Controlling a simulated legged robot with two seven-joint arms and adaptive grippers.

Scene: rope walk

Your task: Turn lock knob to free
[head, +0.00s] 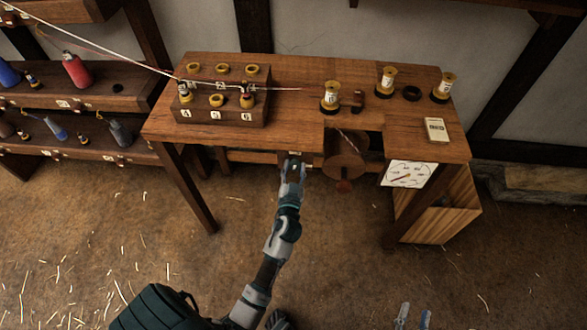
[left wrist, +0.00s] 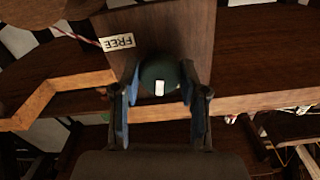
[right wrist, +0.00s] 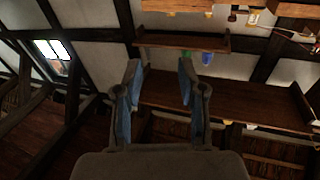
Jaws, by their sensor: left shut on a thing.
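The lock knob (left wrist: 160,72) is a dark green round knob with a white mark on its near side in the left wrist view. It sits on a wooden panel (left wrist: 185,28) beside a white label reading FREE (left wrist: 118,42), seen upside down. The knob's white mark faces the bottom of that view, not the label. My left gripper (head: 293,160) is at the bench's front edge, its fingers (left wrist: 158,98) closed on both sides of the knob. In the head view the gripper hides the knob. My right gripper (head: 413,316) is low at the bottom right, with empty, parted fingers (right wrist: 159,82).
The wooden bench (head: 300,120) carries a spool block (head: 220,112), several bobbins and a small card (head: 436,130). A wooden wheel (head: 345,158) is right of my left gripper. Shelves (head: 75,100) stand left; the floor in front is open.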

